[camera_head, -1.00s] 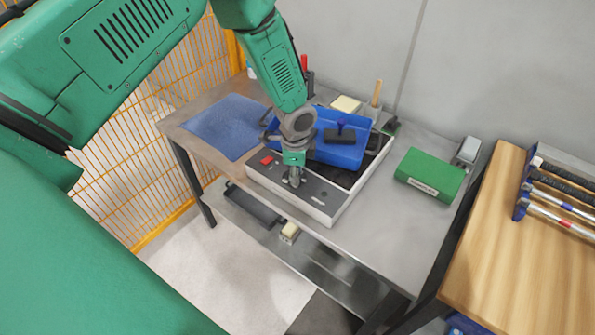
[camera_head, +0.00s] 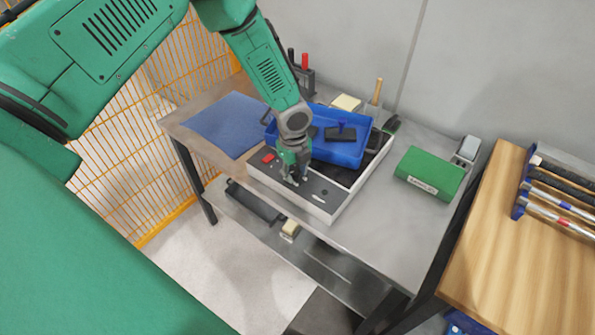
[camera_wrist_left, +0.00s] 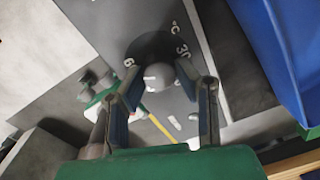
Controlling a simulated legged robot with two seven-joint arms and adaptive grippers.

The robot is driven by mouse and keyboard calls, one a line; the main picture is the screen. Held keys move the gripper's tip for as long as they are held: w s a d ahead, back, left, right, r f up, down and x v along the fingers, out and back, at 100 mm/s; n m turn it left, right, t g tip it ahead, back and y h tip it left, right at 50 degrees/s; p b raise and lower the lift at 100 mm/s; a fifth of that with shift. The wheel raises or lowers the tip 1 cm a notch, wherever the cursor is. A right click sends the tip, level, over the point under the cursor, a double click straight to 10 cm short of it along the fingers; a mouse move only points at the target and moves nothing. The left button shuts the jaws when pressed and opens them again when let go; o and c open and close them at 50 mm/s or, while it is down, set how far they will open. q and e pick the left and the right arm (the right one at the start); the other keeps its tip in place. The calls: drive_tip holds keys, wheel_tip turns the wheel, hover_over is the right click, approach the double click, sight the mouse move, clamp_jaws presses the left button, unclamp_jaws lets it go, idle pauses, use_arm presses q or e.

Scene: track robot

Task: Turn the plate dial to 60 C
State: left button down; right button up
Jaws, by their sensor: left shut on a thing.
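The plate dial (camera_wrist_left: 157,72) is a small grey knob with a white mark, on a dark round patch of the panel. In the left wrist view it sits between the fingertips of my left gripper (camera_wrist_left: 157,80), which is shut on it. A "30" and a "°C" show near the right fingertip; a "6" shows beside the left one, its rest hidden. In the head view my left gripper (camera_head: 293,181) reaches down to the dark front panel (camera_head: 322,195) of the white-sided unit and hides the dial. My right gripper is not in view.
A red switch (camera_head: 268,158) is on the panel left of the gripper. A blue tray (camera_head: 345,153) rests on the unit close behind it. A blue mat (camera_head: 225,124) lies left and a green box (camera_head: 430,172) right. The grey tabletop (camera_head: 365,228) is bare in front.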

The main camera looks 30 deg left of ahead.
sight(292, 171)
use_arm(q)
drive_tip(key=shift+w+a+m, duration=0.1)
drive_tip(key=shift+a+m, duration=0.1)
drive_tip(key=shift+m, duration=0.1)
idle(0.4)
drive_tip(key=c, duration=1.2)
unclamp_jaws()
drive_tip(key=shift+a, duration=0.1)
drive_tip(key=shift+r, duration=0.35)
drive_tip(key=r, duration=1.1)
drive_tip(key=shift+a, duration=0.25)
